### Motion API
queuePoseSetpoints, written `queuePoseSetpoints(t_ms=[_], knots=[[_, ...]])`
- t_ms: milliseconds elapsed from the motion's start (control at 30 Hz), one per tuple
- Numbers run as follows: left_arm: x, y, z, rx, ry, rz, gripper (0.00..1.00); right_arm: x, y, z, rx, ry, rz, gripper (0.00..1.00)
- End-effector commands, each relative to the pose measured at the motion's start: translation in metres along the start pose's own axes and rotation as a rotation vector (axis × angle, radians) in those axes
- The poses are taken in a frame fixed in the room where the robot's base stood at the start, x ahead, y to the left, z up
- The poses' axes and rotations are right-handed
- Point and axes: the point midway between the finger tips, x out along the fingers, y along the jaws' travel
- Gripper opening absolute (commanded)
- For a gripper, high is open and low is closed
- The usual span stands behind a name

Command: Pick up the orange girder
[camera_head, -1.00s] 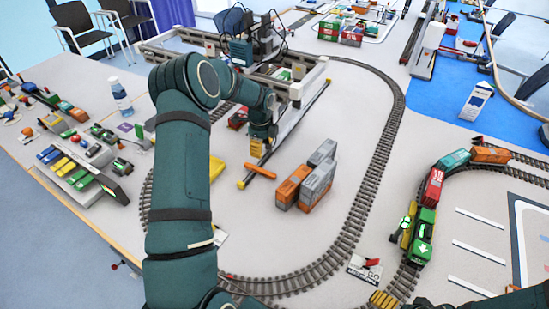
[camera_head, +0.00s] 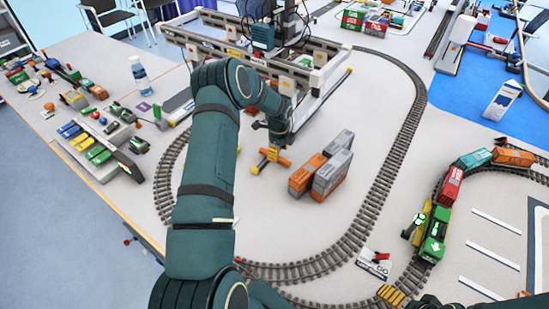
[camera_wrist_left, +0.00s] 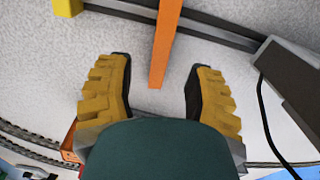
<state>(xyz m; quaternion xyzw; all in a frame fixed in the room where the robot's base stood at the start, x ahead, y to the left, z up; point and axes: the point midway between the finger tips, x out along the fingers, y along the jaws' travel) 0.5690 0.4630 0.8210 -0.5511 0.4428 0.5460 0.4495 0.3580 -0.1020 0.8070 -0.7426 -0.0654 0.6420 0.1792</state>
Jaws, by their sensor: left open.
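The orange girder (camera_head: 276,158) lies on the pale floor of the layout, at the near end of the gantry crane's rail, in the head view. My left gripper (camera_head: 271,149) is low over it and partly covers it. In the left wrist view my gripper (camera_wrist_left: 160,65) is open, with one ridged yellow finger on each side. The girder (camera_wrist_left: 164,42) runs lengthwise into the gap between the fingers, with clear space on both sides. Neither finger appears to touch it. A ridged yellow end at the bottom right of the head view looks like part of my right gripper (camera_head: 392,296).
Orange and grey containers (camera_head: 322,172) stand close to the right of the girder. The gantry crane (camera_head: 300,75) stands behind my left gripper. Curved track (camera_head: 385,165) rings this area, and a train (camera_head: 435,235) stands farther right.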

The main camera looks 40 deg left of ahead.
Motion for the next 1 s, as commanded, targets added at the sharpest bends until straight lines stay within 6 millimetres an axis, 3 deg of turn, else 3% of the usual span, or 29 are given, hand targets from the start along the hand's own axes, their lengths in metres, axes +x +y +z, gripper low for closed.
queuePoseSetpoints(t_ms=[233, 500, 667, 1000], knots=[[0.036, 0.001, 0.000, 0.000, 0.000, 0.002, 0.53, 0.003, 0.001, 0.001, -0.001, -0.002, 0.000, 1.00], [0.039, 0.001, 0.000, 0.000, 0.000, -0.001, 0.55, 0.003, 0.001, 0.001, -0.001, -0.003, 0.000, 1.00], [0.039, 0.001, 0.000, 0.000, 0.000, 0.000, 0.00, 0.003, 0.001, 0.001, -0.001, -0.003, 0.000, 1.00], [0.039, 0.001, 0.000, 0.000, 0.000, 0.000, 0.00, 0.003, 0.001, 0.001, -0.001, -0.002, 0.000, 1.00]])
